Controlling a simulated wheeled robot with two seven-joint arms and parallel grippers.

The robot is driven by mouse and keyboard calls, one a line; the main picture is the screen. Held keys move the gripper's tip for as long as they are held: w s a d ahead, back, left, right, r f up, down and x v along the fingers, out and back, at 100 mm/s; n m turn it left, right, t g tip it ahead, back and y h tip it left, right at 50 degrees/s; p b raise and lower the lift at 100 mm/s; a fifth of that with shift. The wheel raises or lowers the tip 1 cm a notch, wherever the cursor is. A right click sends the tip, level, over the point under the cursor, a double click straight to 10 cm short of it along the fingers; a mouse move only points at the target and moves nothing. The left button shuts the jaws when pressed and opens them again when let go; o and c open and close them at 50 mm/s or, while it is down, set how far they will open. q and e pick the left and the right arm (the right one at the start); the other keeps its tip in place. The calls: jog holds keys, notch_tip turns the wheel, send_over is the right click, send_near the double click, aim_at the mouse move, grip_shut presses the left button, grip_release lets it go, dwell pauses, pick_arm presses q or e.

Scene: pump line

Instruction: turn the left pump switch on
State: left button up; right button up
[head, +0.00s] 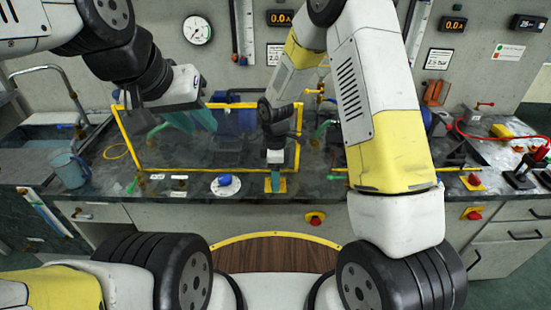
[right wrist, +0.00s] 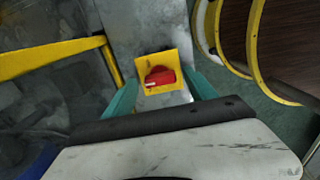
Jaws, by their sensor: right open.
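The left pump switch is a red knob (right wrist: 160,76) on a yellow plate (right wrist: 148,57), seen from above in the right wrist view. My right gripper (head: 275,183) points down over this switch at the front of the bench. Its teal fingers are apart, one on each side of the knob, with visible gaps. In the head view the gripper hides the knob, and only part of the yellow plate shows. My left gripper (head: 190,121) hangs at the left before the yellow frame, with its teal fingers apart and nothing between them.
A yellow frame (head: 123,140) surrounds the left blue pump (head: 235,119). A second red switch (head: 473,179) sits on the right. Two displays, left (head: 280,18) and right (head: 453,24), read 0.0 A. A blue-topped white round item (head: 225,184) and a bucket (head: 69,170) stand left.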

jog(key=c, duration=1.4)
jog(key=shift+m, duration=0.3)
jog(key=m, duration=0.3)
jog(key=shift+m, duration=0.3)
jog(key=m, duration=1.3)
jog(key=shift+m, duration=0.3)
